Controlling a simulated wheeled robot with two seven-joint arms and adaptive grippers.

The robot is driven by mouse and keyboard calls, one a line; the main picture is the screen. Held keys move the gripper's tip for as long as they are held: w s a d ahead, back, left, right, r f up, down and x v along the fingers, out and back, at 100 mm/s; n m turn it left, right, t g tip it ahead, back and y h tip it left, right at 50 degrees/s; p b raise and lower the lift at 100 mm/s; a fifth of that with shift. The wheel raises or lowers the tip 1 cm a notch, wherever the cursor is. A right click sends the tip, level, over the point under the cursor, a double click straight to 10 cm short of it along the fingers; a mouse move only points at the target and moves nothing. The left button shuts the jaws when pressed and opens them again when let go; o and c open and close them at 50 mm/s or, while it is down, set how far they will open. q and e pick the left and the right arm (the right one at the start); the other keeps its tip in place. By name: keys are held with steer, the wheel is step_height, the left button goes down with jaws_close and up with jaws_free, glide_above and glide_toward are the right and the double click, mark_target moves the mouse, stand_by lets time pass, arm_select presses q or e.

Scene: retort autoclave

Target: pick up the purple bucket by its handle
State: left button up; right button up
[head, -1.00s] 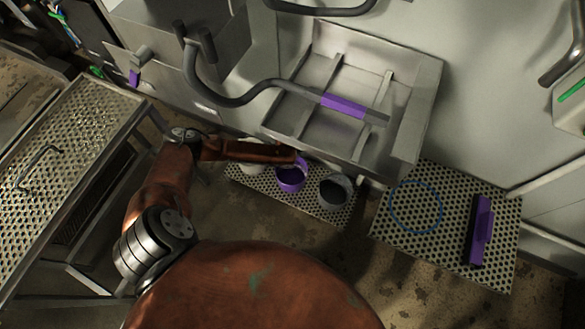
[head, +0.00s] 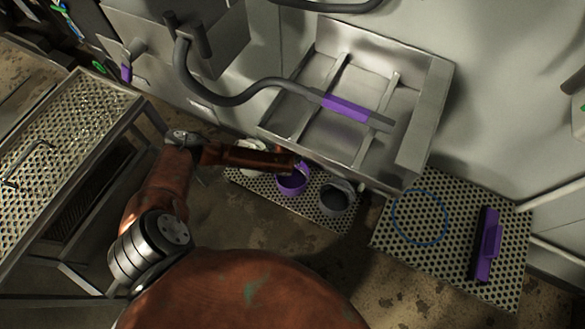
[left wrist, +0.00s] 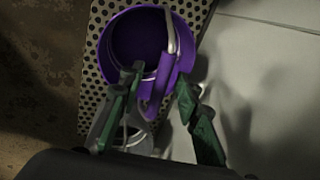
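The purple bucket (head: 292,184) stands on a perforated mat below the sink, between a white bucket (head: 252,153) and a grey bucket (head: 336,197). In the left wrist view the purple bucket (left wrist: 127,40) shows its open mouth, and its handle (left wrist: 171,32) arches across the right part of it. My left gripper (left wrist: 158,82) is open, its green fingers apart, with the lower part of the handle showing between them. Contact with the handle cannot be told. In the head view my left arm reaches over the bucket and partly covers it. My right gripper is not in view.
A metal sink (head: 350,95) with a purple-gripped hose overhangs the buckets. A perforated bench (head: 62,140) stands at left. A second mat (head: 400,258) at right holds a blue hoop (head: 447,222) and a purple squeegee-like tool (head: 489,245). Bare floor lies in front.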

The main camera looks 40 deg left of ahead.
arm_select(q)
jaws_close()
stand_by(0.6)
